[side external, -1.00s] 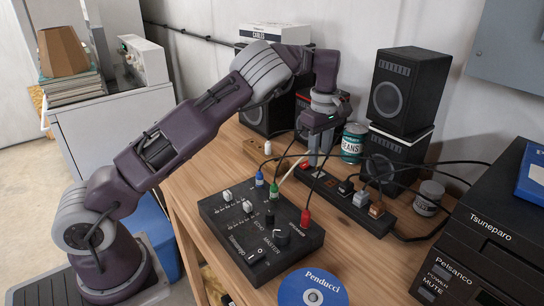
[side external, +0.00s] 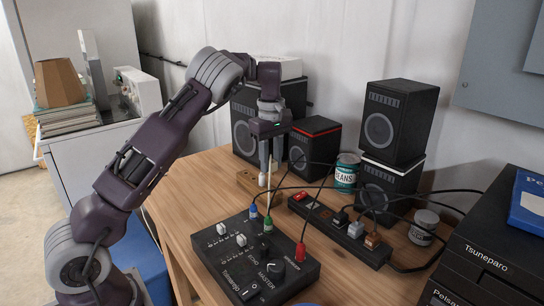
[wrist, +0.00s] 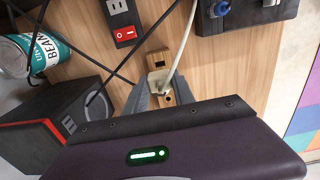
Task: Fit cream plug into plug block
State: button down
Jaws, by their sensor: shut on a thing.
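The plug block is a small wooden bar with holes (side external: 245,178), lying on the table by the power strip; it also shows in the wrist view (wrist: 156,57). My gripper (side external: 268,182) points down over the block. In the wrist view, my gripper (wrist: 157,88) is shut on the cream plug (wrist: 157,80), which has a cream cable (wrist: 178,50). The plug is over the middle of the block and hides part of it. I cannot tell whether it sits in a hole or just above. The cable leads toward the mixer's green plug (side external: 267,224).
The power strip (side external: 325,218) with a red switch lies just right of the block. The black mixer (side external: 225,262) stands in front. A beans can (side external: 346,172) and speakers (side external: 314,148) stand behind. Dark cables cross nearby. Bare table lies left of the block.

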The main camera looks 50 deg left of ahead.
aim_at(271, 173)
jog(key=shift+f, duration=2.05)
jog(key=shift+f, duration=1.35)
jog(key=c, duration=1)
grip_release()
jog(key=shift+o, duration=0.2)
notch_tip(271, 173, up, 7)
jog(key=shift+f, duration=0.2)
jog(key=shift+r, duration=0.25)
